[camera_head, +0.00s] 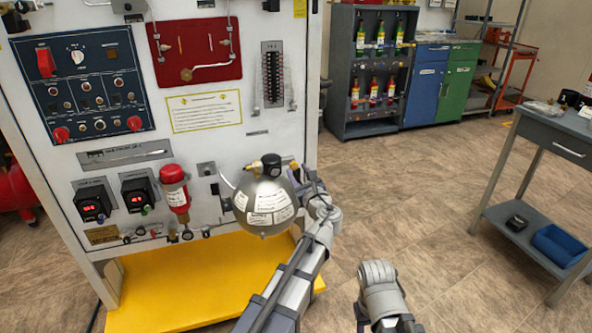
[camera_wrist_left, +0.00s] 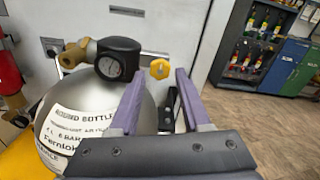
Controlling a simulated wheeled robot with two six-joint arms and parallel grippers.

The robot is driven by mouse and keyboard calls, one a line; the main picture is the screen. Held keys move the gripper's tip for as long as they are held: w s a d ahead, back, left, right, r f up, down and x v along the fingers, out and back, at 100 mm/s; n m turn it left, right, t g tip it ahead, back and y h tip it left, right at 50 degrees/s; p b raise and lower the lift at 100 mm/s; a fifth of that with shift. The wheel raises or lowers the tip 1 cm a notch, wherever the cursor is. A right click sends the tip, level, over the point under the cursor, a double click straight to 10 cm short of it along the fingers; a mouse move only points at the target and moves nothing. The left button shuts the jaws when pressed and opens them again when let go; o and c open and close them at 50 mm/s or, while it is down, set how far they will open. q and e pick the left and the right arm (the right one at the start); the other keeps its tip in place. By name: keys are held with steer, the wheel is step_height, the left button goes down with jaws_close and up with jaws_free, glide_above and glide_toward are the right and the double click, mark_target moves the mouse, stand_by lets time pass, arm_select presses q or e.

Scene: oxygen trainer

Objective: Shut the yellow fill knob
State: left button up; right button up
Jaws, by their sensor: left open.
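The yellow fill knob (camera_wrist_left: 159,69) shows in the left wrist view, on the panel side just right of a black pressure gauge (camera_wrist_left: 118,58). The silver round bottle (camera_wrist_left: 95,115) stands below the gauge; it also shows in the head view (camera_head: 262,207), in front of the white panel. In the head view the knob is a small yellow spot (camera_head: 293,165) right of the gauge. My left gripper (camera_wrist_left: 159,72) is open, its purple fingers pointing at the knob from either side in the picture. I cannot tell whether they reach it.
A red cylinder (camera_head: 174,190) hangs on the panel left of the bottle, above a yellow base (camera_head: 180,285). A grey cart (camera_head: 565,125) stands at the right. A bottle rack (camera_head: 345,70) stands at the back. The floor between is clear.

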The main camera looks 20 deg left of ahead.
arm_select(q)
steer(key=v, duration=0.5)
steer(key=shift+s+d, duration=0.1)
steer(key=s+f+n+g+h, duration=0.2)
steer(key=s+f+n+g, duration=0.5)
steer(key=s+f+n, duration=0.4)
steer(key=s+d+f+n+g+h, duration=0.35)
steer(key=s+d+f+n, duration=0.2)
steer(key=s, duration=0.25)
steer(key=s+d+f+n+g+h, duration=0.3)
steer(key=s+d+f+n+g, duration=0.25)
steer(key=s, duration=0.35)
step_height(320, 180, up, 32)
steer(key=p, duration=3.2)
steer(key=shift+d+r+n+t, duration=0.15)
steer(key=shift+d+n+t, duration=0.15)
steer(key=shift+t, duration=0.1)
